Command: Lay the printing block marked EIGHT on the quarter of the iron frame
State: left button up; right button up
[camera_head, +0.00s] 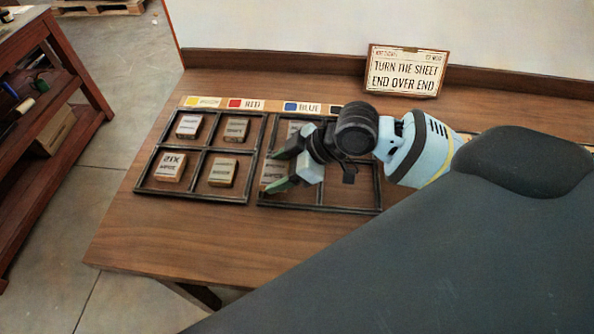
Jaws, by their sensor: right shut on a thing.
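My right gripper (279,170) reaches in from the right over the left half of the right-hand iron frame (345,208). It is shut on a pale printing block (272,173) at that frame's near left quarter. The block's marking is too small to read, and I cannot tell whether it touches the table. Another block (295,128) lies in the far left quarter, partly behind my gripper. My arm hides much of the frame's right half. I cannot make out the word EIGHT on any block. My left gripper is not in view.
A left-hand iron frame (152,154) holds a block in each quarter, including one reading SIX upside down (170,166). A colour strip (263,105) runs behind the frames. A sign (406,72) reads TURN THE SHEET END OVER END. The table's front left (150,230) is clear.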

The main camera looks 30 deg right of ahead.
jog(key=shift+d+f, duration=0.2)
jog(key=shift+d, duration=1.5)
jog(key=shift+d+f, duration=0.15)
jog(key=shift+f, duration=0.75)
jog(key=shift+d+f, duration=0.15)
jog(key=shift+f, duration=0.7)
jog(key=shift+f, duration=0.1)
jog(key=o, duration=1)
jog(key=shift+r, duration=0.2)
jog(key=shift+p+v, duration=0.3)
jog(key=shift+v, duration=5.65)
